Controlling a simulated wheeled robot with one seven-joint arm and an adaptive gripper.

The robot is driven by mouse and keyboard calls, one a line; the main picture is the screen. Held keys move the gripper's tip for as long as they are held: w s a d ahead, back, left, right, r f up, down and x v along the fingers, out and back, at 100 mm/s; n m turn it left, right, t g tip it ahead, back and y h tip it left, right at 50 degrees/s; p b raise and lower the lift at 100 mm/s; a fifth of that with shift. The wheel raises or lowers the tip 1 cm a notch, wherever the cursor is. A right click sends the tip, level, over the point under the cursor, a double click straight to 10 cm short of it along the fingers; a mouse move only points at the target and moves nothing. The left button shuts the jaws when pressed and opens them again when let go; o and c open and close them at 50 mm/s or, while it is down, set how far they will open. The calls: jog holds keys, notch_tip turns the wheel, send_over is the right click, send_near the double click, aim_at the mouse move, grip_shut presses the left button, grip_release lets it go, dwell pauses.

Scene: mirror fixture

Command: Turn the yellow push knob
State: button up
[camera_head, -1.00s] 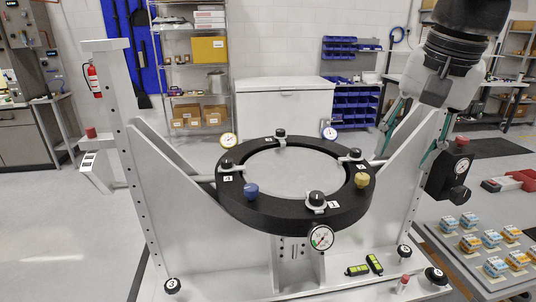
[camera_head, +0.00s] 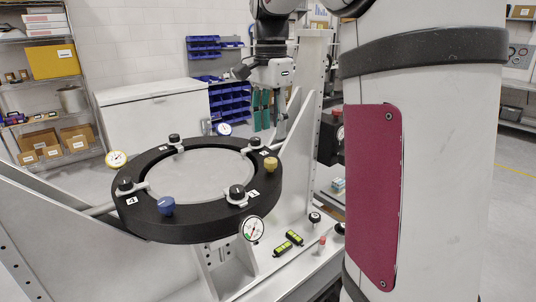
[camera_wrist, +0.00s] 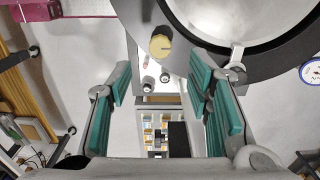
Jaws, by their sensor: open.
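The yellow knob (camera_head: 270,164) sits on the right part of the black ring (camera_head: 196,232) in the head view. In the wrist view the yellow knob (camera_wrist: 160,44) shows near the top middle, beyond the fingertips. My gripper (camera_head: 266,112) hangs above and behind the knob in the head view. Its teal-padded fingers are spread wide in the wrist view (camera_wrist: 158,85), with nothing between them. The fingers are apart from the knob.
A blue knob (camera_head: 166,206), several black clamp knobs and dial gauges (camera_head: 252,228) stand around the ring. A white upright (camera_head: 314,80) rises behind the ring's right side. My arm covers much of the right side.

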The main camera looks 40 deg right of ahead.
aim_at(271, 159)
notch_tip(271, 159, down, 8)
jog(key=shift+r+p, duration=0.1)
jog(key=shift+p, duration=0.25)
grip_shut()
